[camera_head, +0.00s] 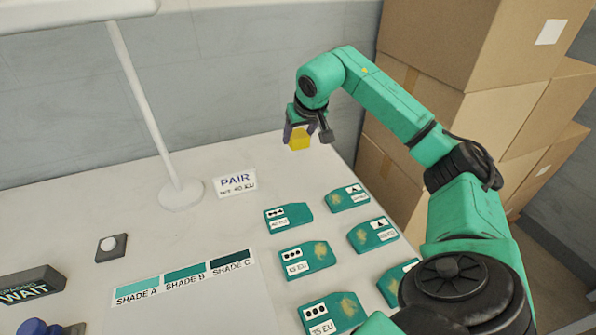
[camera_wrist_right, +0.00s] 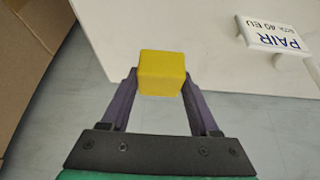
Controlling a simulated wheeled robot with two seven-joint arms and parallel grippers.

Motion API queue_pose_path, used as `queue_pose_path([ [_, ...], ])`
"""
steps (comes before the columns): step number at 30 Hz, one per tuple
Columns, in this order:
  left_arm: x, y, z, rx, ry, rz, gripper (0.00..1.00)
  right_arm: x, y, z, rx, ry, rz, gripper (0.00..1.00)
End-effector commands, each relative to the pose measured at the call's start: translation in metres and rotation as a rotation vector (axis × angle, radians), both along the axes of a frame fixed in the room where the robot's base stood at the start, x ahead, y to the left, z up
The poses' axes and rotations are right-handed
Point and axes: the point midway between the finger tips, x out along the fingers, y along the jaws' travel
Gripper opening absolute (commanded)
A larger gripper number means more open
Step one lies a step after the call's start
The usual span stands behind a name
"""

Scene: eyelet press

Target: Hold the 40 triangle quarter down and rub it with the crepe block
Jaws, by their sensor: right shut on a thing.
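My right gripper (camera_head: 300,135) is shut on the yellow crepe block (camera_head: 299,140) and holds it up near the table's far right edge. The right wrist view shows the block (camera_wrist_right: 161,72) between the two fingertips. Teal quarters with worn yellowish patches lie in two columns on the table, apart from the gripper. In the right column, a far quarter (camera_head: 348,200) and a middle quarter (camera_head: 373,236) carry labels with a dark triangle. Their sizes are too small to read surely, so I cannot tell which is the 40. My left gripper is out of view.
A white sign (camera_head: 234,183) reads PAIR, 40 EU. A lamp-like stand (camera_head: 181,194), a shade strip (camera_head: 184,279), a square button (camera_head: 111,246) and a WAIT box (camera_head: 30,286) are to the left. Cardboard boxes (camera_head: 470,45) rise beyond the right edge. The table's back middle is clear.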

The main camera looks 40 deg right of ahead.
Motion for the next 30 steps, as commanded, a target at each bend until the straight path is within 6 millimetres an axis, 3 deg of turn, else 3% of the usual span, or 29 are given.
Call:
queue_pose_path([
  [1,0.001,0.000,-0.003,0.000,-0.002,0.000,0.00,-0.001,-0.001,-0.019,-0.002,0.007,-0.001,0.17],
  [3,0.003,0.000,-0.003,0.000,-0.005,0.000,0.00,-0.001,0.000,-0.039,-0.001,0.006,-0.001,0.17],
  [14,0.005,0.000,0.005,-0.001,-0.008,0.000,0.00,0.000,0.000,-0.099,0.001,0.002,-0.001,0.17],
  [26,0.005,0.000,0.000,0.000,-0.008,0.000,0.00,0.000,0.000,-0.110,0.001,-0.001,0.000,0.17],
  [27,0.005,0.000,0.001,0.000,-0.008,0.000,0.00,0.000,0.000,-0.109,0.001,-0.001,0.000,0.73],
  [29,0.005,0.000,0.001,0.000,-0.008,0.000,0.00,0.000,0.000,-0.108,0.001,-0.001,0.000,0.92],
  [30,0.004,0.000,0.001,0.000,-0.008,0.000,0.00,0.000,0.000,-0.108,0.001,-0.001,0.000,0.92],
])
